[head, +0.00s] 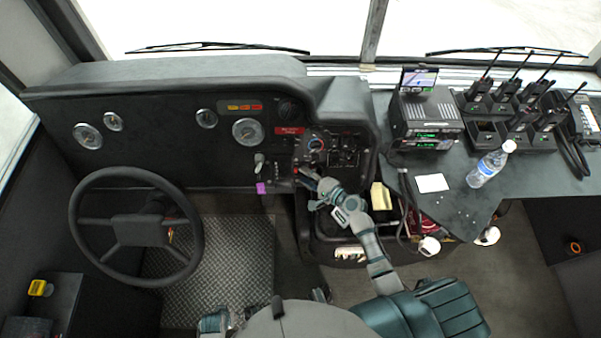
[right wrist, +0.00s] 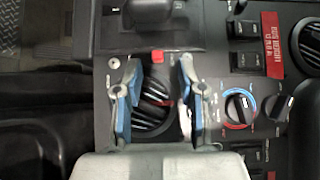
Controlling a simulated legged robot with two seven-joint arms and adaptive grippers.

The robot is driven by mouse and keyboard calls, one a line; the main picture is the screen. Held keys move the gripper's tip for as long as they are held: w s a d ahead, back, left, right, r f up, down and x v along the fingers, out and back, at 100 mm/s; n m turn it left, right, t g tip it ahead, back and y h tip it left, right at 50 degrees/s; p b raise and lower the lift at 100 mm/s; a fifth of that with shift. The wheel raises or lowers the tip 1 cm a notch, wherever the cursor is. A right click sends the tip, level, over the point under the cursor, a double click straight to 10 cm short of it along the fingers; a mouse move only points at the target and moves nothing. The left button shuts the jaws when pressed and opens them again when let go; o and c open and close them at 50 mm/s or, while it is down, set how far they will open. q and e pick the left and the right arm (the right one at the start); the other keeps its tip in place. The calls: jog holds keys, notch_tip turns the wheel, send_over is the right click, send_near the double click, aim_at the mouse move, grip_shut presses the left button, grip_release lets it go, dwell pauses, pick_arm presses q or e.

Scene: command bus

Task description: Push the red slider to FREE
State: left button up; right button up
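A small red piece, which looks like the red slider (right wrist: 157,57), sits on the dark dash panel in the right wrist view. It lies just beyond and between the tips of my right gripper (right wrist: 159,68). The two blue-padded fingers are spread, with nothing held between them. In the head view my right gripper (head: 308,177) is at the lower left of the centre console, and the slider is too small there to make out surely. No FREE marking can be read. My left gripper does not show; only part of my left arm is at the bottom edge.
A round vent (right wrist: 152,115) lies below the fingers. A red-and-blue knob (right wrist: 239,107) and rocker switches are to the right. A dark raised block (right wrist: 150,12) is above the slider.

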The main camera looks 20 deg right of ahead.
jog(key=v, duration=0.8)
jog(key=shift+s+d, duration=0.2)
jog(key=shift+s, duration=0.1)
jog(key=s+a+f+n+g+h, duration=0.1)
jog(key=s+a+f+n+g, duration=0.2)
jog(key=s+n, duration=0.35)
jog(key=s+a+f+n+g+h, duration=0.1)
jog(key=s+a+f+n+g, duration=0.3)
jog(key=s, duration=0.4)
jog(key=s+d+r+n+g+h, duration=0.25)
jog(key=s+d+n+h, duration=0.3)
jog(key=s, duration=0.55)
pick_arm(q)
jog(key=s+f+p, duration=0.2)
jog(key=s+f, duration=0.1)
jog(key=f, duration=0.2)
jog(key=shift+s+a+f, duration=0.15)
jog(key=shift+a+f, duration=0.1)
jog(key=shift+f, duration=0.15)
pick_arm(e)
jog(key=s+f+g, duration=0.1)
jog(key=s+f, duration=0.1)
jog(key=f, duration=1.1)
jog(key=s+f+n, duration=0.1)
jog(key=s+f, duration=0.1)
jog(key=f, duration=1.2)
jog(key=shift+d+g, duration=0.15)
jog(key=shift+g, duration=0.2)
jog(key=shift+s, duration=0.15)
